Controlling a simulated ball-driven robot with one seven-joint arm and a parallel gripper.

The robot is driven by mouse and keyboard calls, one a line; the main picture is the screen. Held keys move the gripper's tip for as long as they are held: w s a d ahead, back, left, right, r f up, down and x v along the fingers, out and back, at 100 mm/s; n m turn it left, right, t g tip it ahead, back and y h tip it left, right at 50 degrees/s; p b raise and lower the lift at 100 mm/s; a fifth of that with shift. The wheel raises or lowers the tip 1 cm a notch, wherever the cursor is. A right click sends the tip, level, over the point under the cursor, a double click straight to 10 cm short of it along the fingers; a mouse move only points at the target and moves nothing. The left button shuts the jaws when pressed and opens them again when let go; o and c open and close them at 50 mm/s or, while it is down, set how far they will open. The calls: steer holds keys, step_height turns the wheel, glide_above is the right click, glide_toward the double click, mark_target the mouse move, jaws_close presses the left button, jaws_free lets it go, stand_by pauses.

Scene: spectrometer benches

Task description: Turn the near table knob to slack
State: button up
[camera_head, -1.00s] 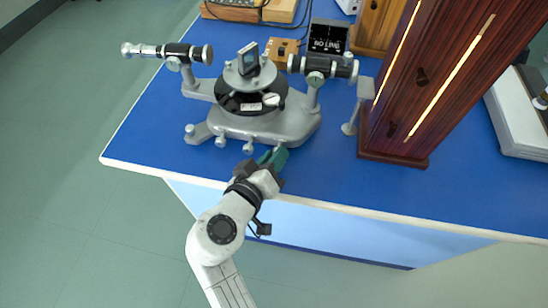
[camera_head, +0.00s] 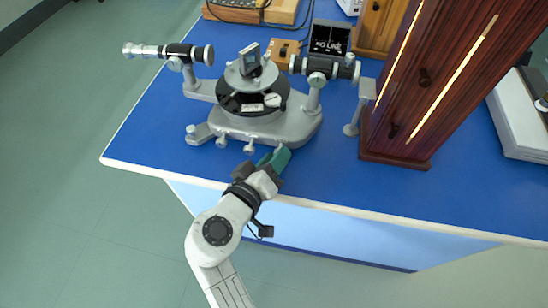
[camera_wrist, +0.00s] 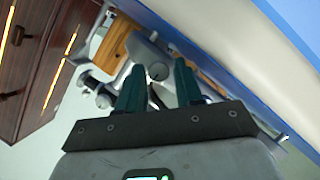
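The grey spectrometer (camera_head: 285,125) stands on the blue bench top, with a prism on its round table. Several small silver knobs show along its near side, one at the front of the base (camera_head: 249,149); I cannot tell for sure which is the near table knob. My gripper (camera_head: 275,158) is at the bench's front edge, just right of that front knob. In the wrist view my gripper's teal fingers (camera_wrist: 158,78) are apart, with a grey round knob end (camera_wrist: 157,70) showing between them. I cannot tell whether they touch it.
A tall dark wooden cabinet (camera_head: 440,75) with lit slits stands to the right of the spectrometer. The bench's pale front edge (camera_head: 350,212) runs under my arm. Bare blue bench top lies right of my gripper.

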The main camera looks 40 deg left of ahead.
steer(key=v, duration=1)
steer(key=shift+s, duration=0.4)
steer(key=shift+d, duration=0.1)
